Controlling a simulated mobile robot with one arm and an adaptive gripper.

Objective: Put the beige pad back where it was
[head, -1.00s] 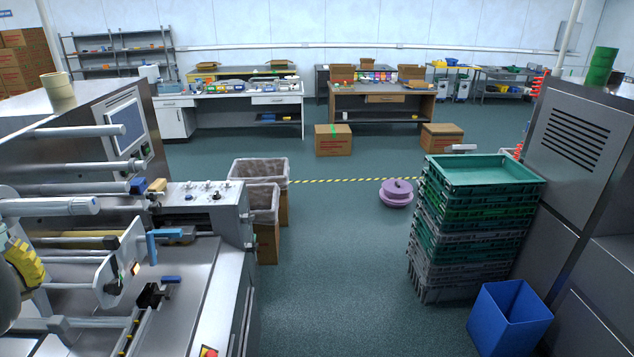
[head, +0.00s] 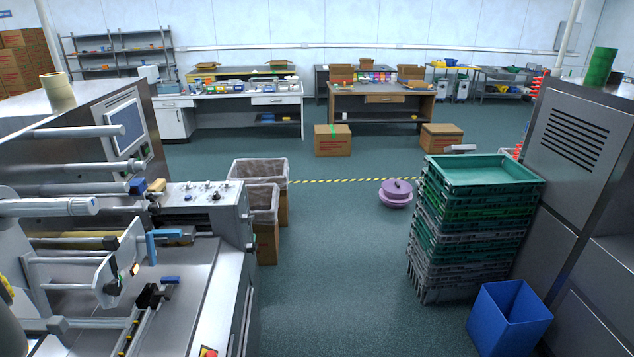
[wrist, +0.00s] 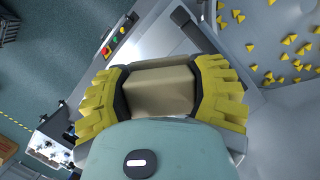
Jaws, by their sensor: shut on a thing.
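My gripper (wrist: 158,80) is in the wrist view, its two yellow ridged fingers shut on the beige pad (wrist: 160,97). The pad is a plain beige block, pinched between the fingers on its left and right sides. Its lower part is hidden behind my gripper's grey-green body. In the head view only a sliver of yellow, likely my gripper (head: 5,290), shows at the left edge, and the pad cannot be seen there.
The wrapping machine (head: 215,285) with rollers fills the left. A small tan block (head: 157,185) sits near its control box. In the wrist view, yellow triangular pieces (wrist: 285,48) lie on a metal surface. Stacked crates (head: 475,230) and a blue bin (head: 510,318) stand right; the aisle is open.

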